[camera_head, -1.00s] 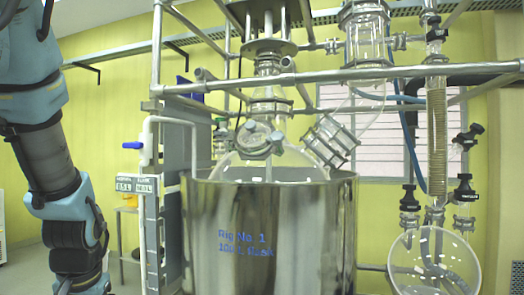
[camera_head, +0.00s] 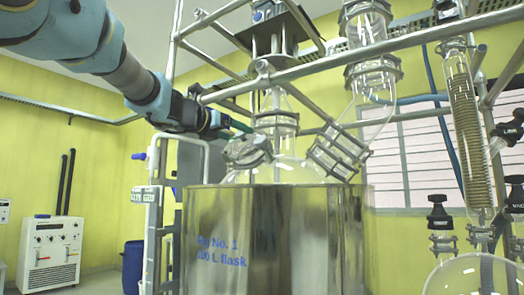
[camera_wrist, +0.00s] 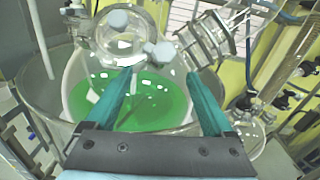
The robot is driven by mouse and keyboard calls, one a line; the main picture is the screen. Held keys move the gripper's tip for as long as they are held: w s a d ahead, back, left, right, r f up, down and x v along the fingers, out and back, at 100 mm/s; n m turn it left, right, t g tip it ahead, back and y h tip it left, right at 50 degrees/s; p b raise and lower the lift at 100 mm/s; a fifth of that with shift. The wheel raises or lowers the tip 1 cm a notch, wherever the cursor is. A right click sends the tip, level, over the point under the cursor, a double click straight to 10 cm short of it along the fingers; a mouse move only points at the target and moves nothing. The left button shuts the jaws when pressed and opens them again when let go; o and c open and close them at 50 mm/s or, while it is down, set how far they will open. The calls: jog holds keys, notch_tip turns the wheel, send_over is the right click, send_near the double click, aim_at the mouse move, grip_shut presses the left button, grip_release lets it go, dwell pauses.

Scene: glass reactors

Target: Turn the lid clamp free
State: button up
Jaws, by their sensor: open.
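The glass flask (camera_head: 300,172) sits in a shiny steel vessel (camera_head: 275,235) with blue lettering. A round lid with a grey clamp (camera_head: 247,153) closes a side neck of the flask. In the wrist view the clamp's pale knobs (camera_wrist: 160,51) show at the rim of the round glass lid (camera_wrist: 120,42). My gripper (camera_head: 240,127) is up at the left of the neck, a little above the clamp. In the wrist view its two teal fingers (camera_wrist: 160,75) are apart, with nothing between them, below the lid in the picture. Green liquid (camera_wrist: 150,105) shows in the flask behind them.
Metal frame bars (camera_head: 320,68) cross above the flask. A glass condenser column (camera_head: 465,130) and another glass vessel (camera_head: 475,275) stand at the right. A white cabinet (camera_head: 52,250) and a blue drum (camera_head: 133,265) are at the left.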

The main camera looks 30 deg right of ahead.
aim_at(259, 139)
jog(key=shift+m, duration=0.4)
jog(key=p+x, duration=0.1)
jog(key=x, duration=0.2)
jog(key=p+x, duration=0.1)
jog(key=x, duration=0.3)
jog(key=p+x, duration=0.1)
jog(key=x, duration=0.2)
jog(key=shift+s+d+r, duration=0.1)
jog(key=shift+d+r, duration=0.15)
jog(key=shift+d, duration=0.3)
jog(key=c, duration=1.4)
